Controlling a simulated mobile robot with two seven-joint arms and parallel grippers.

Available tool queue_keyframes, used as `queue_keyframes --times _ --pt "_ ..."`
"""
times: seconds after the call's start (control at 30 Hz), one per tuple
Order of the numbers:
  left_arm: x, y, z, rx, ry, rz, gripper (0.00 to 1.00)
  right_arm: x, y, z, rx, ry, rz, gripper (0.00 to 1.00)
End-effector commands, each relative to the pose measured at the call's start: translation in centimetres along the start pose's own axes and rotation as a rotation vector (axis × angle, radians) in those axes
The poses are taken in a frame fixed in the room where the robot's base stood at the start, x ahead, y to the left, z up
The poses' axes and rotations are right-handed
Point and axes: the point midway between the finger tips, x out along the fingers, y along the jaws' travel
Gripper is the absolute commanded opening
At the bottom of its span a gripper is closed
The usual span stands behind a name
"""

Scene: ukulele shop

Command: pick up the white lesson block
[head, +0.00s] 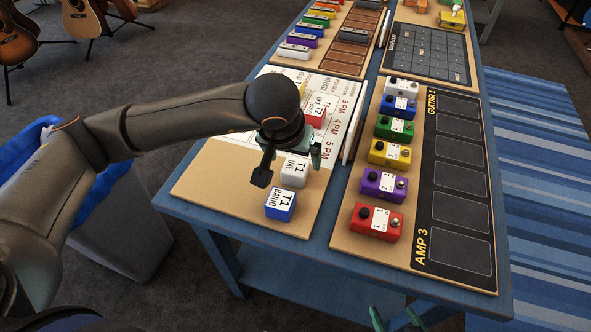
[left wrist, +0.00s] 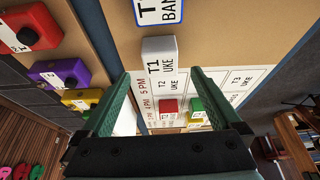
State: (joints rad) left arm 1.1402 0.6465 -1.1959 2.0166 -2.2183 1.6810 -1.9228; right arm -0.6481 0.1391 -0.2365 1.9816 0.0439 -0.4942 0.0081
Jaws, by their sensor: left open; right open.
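The white lesson block (head: 294,172), marked T1 UKE, stands on the tan schedule board near its front edge. It also shows in the left wrist view (left wrist: 160,56), lined up between the fingertips. My left gripper (head: 310,152) is over the board just behind the block and hides part of that area. In the left wrist view its green fingers (left wrist: 160,78) are apart with nothing gripped; I cannot tell how far the tips are from the block. My right gripper (head: 394,319) is open and empty at the bottom edge of the head view, only its fingertips showing.
A blue and white block (head: 280,206) marked T1 BANJO stands close in front of the white one. A red block (head: 316,118) is farther back on the schedule (head: 341,85). Several coloured pedals, including a red one (head: 377,221), line the board at right.

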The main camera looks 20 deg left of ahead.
Motion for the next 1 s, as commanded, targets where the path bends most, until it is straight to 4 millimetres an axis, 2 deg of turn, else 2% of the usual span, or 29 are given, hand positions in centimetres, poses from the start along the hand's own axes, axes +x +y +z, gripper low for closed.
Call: queue_keyframes --times 0.33,0.63,1.0 --pt "4.6 -0.1 0.3 -0.001 -0.003 -0.001 0.97 -0.1 0.0 -0.3 -0.001 0.006 0.0 0.92" --pt "5.1 -0.1 0.3 0.001 -0.001 0.001 0.97 0.0 0.2 -0.4 -0.002 0.008 0.004 0.92" --pt "5.1 -0.1 0.2 0.0 -0.001 0.0 0.56 0.0 0.3 -0.4 -0.001 0.007 0.006 0.92"
